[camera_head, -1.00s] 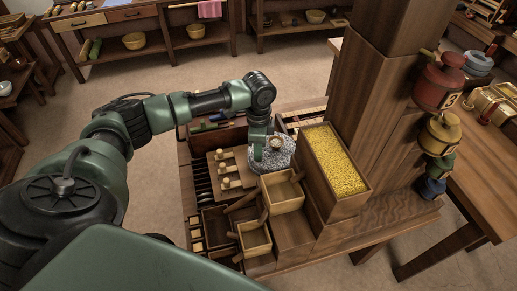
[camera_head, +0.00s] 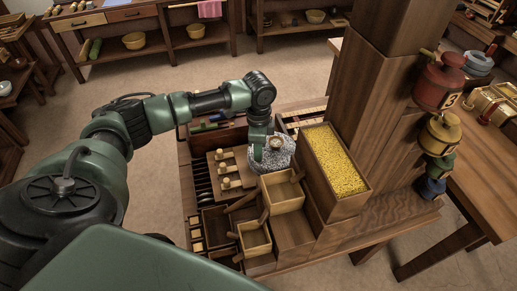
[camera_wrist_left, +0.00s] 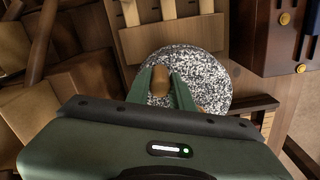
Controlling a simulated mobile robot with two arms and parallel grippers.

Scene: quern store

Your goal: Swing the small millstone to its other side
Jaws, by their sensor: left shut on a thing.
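The small millstone (camera_head: 283,158) is a round, speckled grey stone on the wooden bench, beside a board with several pale knobs. It also shows in the left wrist view (camera_wrist_left: 205,62), where a brown wooden handle (camera_wrist_left: 160,82) stands on it. My left gripper (camera_wrist_left: 168,78) is over the stone, shut on that handle, with a green finger on each side. In the head view the left gripper (camera_head: 262,155) comes down on the stone's left part. The stone's underside and some of its near edge are hidden. My right gripper is in neither view.
A bin of yellow grain (camera_head: 335,160) and a thick wooden post (camera_head: 375,80) stand close to the right of the stone. Open wooden boxes (camera_head: 282,191) stand in front. The knobbed board (camera_head: 232,170) is to the left. Coloured mills (camera_head: 440,82) hang on the post.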

